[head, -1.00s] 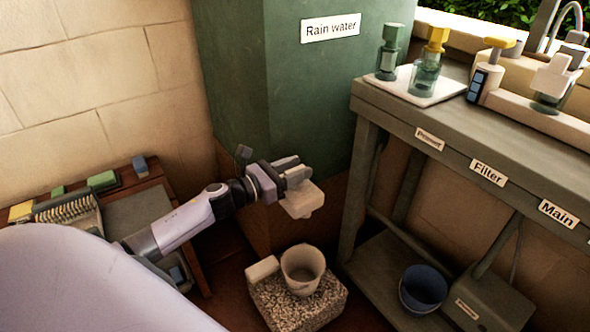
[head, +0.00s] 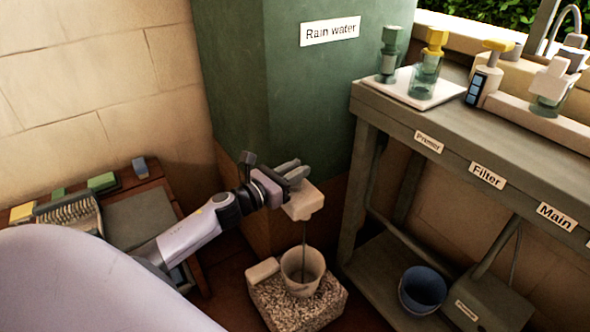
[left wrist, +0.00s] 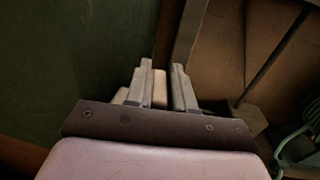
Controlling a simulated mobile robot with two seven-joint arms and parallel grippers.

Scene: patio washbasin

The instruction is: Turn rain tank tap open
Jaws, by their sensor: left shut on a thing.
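The green rain tank (head: 305,100) stands at the back with a "Rain water" label (head: 329,29). Its pale tap (head: 303,203) juts out low on the front. My left gripper (head: 293,175) is at the top of the tap, shut on its handle. In the left wrist view the two fingers (left wrist: 157,88) flank a pale piece (left wrist: 158,86), the tap handle. A thin grey stream (head: 304,238) runs from the tap down into a whitish cup (head: 302,262). The fingers partly hide the handle. My right gripper is not in view.
The cup stands on a speckled stone block (head: 300,311) beside a small pale block (head: 262,270). To the right is a grey bench (head: 480,128) with dispensers on top and a blue bucket (head: 423,290) below. A low wooden table (head: 140,215) stands at left.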

